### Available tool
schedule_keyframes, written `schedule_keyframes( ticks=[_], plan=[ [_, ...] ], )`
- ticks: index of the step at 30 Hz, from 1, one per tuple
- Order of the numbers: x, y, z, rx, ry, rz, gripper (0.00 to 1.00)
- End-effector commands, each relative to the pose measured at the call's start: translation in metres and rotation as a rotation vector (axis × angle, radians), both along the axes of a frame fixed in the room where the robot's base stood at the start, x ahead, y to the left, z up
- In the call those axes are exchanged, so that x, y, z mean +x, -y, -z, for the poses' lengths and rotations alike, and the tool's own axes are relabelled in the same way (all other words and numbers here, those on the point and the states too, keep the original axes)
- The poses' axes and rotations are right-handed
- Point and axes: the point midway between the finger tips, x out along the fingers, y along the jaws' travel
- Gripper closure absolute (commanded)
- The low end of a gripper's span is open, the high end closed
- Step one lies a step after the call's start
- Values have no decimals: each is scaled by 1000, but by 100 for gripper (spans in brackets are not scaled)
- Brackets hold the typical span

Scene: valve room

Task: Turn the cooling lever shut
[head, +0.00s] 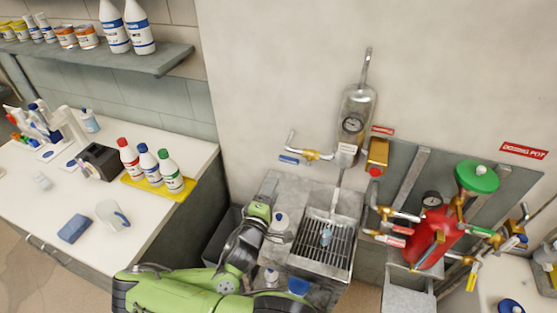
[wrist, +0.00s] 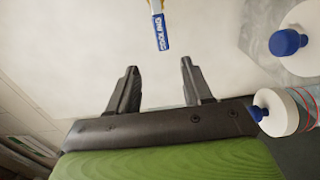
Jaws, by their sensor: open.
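The cooling lever (wrist: 161,32) shows at the top of the wrist view as a blue strip lettered COOLING, with a little metal and brass above it. In the head view the blue strip (head: 289,160) lies nearly level at the wall, left of a brass valve on a bent pipe. My gripper (wrist: 159,68) is open, its two dark fingers apart with nothing between them. The lever is ahead of the fingertips, roughly in line with the gap, and not touching them. In the head view my gripper (head: 269,184) is below and left of the blue strip.
Blue-capped bottles (wrist: 285,42) stand close on the right in the wrist view. A grated metal sink (head: 322,245) is right of my arm. A red vessel (head: 432,238) with more valves is further right. A white counter (head: 80,205) with bottles is on the left.

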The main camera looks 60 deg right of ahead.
Motion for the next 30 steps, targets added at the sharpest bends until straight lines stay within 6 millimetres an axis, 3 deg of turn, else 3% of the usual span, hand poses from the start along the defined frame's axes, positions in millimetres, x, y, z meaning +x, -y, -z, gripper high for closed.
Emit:
schedule_keyframes(
  ticks=[4,11,15,22,30],
  plan=[
    [2,20,13,4,8,8,50],
    [3,40,11,-1,7,10,50],
    [9,75,-1,-4,8,7,50],
    [17,125,-2,-5,4,5,50],
    [21,144,2,-3,-1,4,50]
  ],
)
